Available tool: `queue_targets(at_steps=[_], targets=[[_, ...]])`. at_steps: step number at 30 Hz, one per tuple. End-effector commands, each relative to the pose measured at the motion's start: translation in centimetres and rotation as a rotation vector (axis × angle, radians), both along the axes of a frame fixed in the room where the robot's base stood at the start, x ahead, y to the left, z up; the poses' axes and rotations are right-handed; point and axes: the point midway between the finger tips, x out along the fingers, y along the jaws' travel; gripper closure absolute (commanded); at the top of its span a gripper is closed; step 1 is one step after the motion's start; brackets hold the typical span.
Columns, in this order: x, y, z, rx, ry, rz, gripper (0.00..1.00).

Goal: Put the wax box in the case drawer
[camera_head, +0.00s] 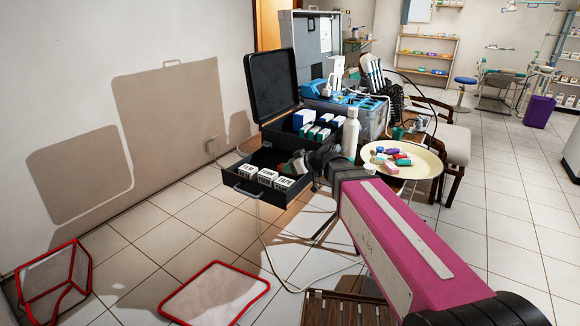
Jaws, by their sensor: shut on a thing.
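The black case (272,82) stands open, lid raised, with its lower drawer (241,186) pulled out toward the front left. Several white boxes (269,176) with black lettering stand in the drawer's front. My gripper (297,164) is over the drawer's right part, just behind these boxes. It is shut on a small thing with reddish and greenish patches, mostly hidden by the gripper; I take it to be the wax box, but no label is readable. I cannot tell whether it touches the drawer floor.
A white bottle (350,135) and a cream tray (426,166) with several colored pieces stand close to my arm's right. Small boxes (304,118) fill the upper compartment. A blue-topped grey unit (374,116) is behind. Red-framed items (214,293) lie on the floor.

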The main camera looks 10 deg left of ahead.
Motion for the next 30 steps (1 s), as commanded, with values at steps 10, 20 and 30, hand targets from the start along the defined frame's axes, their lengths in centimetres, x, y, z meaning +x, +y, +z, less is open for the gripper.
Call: queue_targets(at_steps=[10, 20, 30], targets=[[-0.1, -0.1, -0.6, -0.011, 0.005, 0.003, 0.39], [-0.1, -0.1, 0.8, -0.011, 0.003, 0.003, 0.39], [-2.7, -6.0, 4.2, -0.007, 0.002, 0.000, 0.39]])
